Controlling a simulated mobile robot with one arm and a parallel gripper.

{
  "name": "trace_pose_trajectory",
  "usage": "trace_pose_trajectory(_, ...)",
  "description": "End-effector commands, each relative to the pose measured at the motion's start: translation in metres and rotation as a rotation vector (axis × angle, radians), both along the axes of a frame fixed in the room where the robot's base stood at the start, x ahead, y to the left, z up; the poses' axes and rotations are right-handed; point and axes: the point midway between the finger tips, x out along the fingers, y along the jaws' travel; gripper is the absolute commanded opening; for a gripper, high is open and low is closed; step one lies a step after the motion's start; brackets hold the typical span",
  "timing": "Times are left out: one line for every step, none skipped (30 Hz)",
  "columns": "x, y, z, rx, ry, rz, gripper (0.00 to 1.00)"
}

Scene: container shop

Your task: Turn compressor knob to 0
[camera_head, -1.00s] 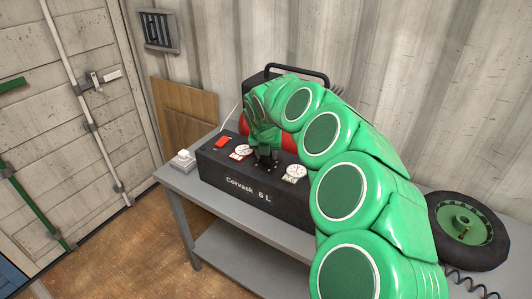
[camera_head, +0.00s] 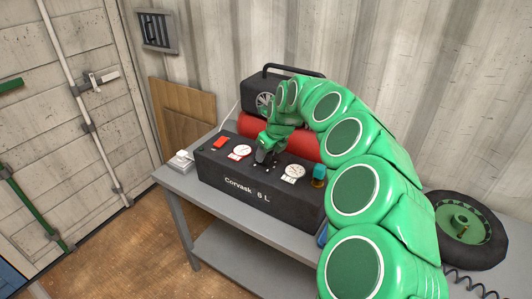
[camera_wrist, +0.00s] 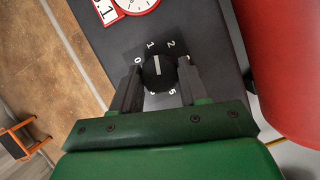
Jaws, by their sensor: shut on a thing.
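The compressor's control box (camera_head: 228,182), dark and lettered "Corvask 6 L", sits on the grey table. Its black round knob (camera_wrist: 159,73) shows in the wrist view, with white numbers around it, 0 at the left and 1 and 2 above. The knob's white pointer line stands near upright in that view, towards the gap between 1 and 2. My gripper (camera_wrist: 157,84) is shut on the knob, one finger on each side. In the head view my gripper (camera_head: 263,157) is at the middle of the panel and hides the knob.
A red switch (camera_head: 221,143), two white gauges (camera_head: 239,152) (camera_head: 295,171) and a turquoise part (camera_head: 319,172) flank my gripper. The red tank (camera_head: 290,138) lies close behind. A small white box (camera_head: 181,160) is at the table's left end. A wheel (camera_head: 468,228) is at right.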

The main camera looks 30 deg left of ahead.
Motion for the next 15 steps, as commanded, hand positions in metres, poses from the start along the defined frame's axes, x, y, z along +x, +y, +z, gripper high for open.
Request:
trace_pose_trajectory(0.0013, 0.0006, 0.0005, 0.002, -0.002, 0.034, 0.13)
trace_pose_trajectory(0.0014, 0.0005, 0.0006, 0.002, -0.002, 0.058, 0.13)
trace_pose_trajectory(0.0009, 0.0005, 0.0004, 0.001, 0.0, 0.088, 0.13)
trace_pose_trajectory(0.0006, 0.0004, 0.0002, 0.0, 0.001, 0.11, 0.13)
trace_pose_trajectory(0.0004, 0.0007, 0.0, 0.0, 0.001, 0.13, 0.13)
trace_pose_trajectory(0.0008, 0.0007, -0.0002, 0.0, 0.0, 0.157, 0.13)
trace_pose_trajectory(0.0011, 0.001, 0.0, 0.001, -0.001, 0.174, 0.13)
trace_pose_trajectory(0.0016, 0.0008, 0.0001, 0.001, -0.002, 0.191, 0.13)
trace_pose_trajectory(0.0016, 0.0007, -0.0001, 0.0, -0.002, 0.214, 0.13)
trace_pose_trajectory(0.0014, 0.0008, -0.0002, -0.001, -0.001, 0.229, 0.13)
trace_pose_trajectory(0.0011, 0.0009, -0.0003, -0.001, 0.0, 0.244, 0.13)
trace_pose_trajectory(0.0009, 0.001, -0.0006, -0.002, -0.001, 0.262, 0.13)
trace_pose_trajectory(0.0008, 0.0013, -0.0006, -0.001, -0.002, 0.276, 0.13)
trace_pose_trajectory(0.0008, 0.0015, -0.0003, 0.0, -0.001, 0.287, 0.13)
trace_pose_trajectory(0.001, 0.0013, 0.0, 0.0, -0.002, 0.301, 0.13)
